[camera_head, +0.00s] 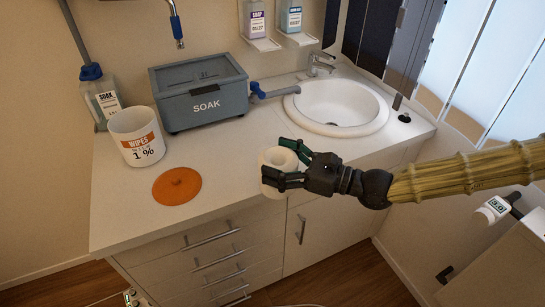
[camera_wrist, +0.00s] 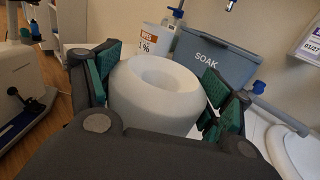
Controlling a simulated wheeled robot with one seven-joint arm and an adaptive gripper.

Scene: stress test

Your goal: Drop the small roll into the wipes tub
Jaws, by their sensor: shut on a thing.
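The small white roll (camera_head: 277,163) is held between the fingers of my gripper (camera_head: 286,163), near the front edge of the counter. In the wrist view the roll (camera_wrist: 156,92) sits between the two green-padded fingers of my gripper (camera_wrist: 160,95), its hole facing up. The wipes tub (camera_head: 137,136) is white with an orange label and stands at the left of the counter, apart from the roll. It appears open at the top. In the wrist view the tub (camera_wrist: 152,39) shows beyond the roll, partly hidden by it.
An orange lid (camera_head: 177,186) lies flat on the counter (camera_head: 222,197) between tub and gripper. A grey SOAK box (camera_head: 200,106) stands behind, with a soak bottle (camera_head: 101,99) at left. A sink (camera_head: 338,105) is at right. Drawers (camera_head: 215,252) lie below the front edge.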

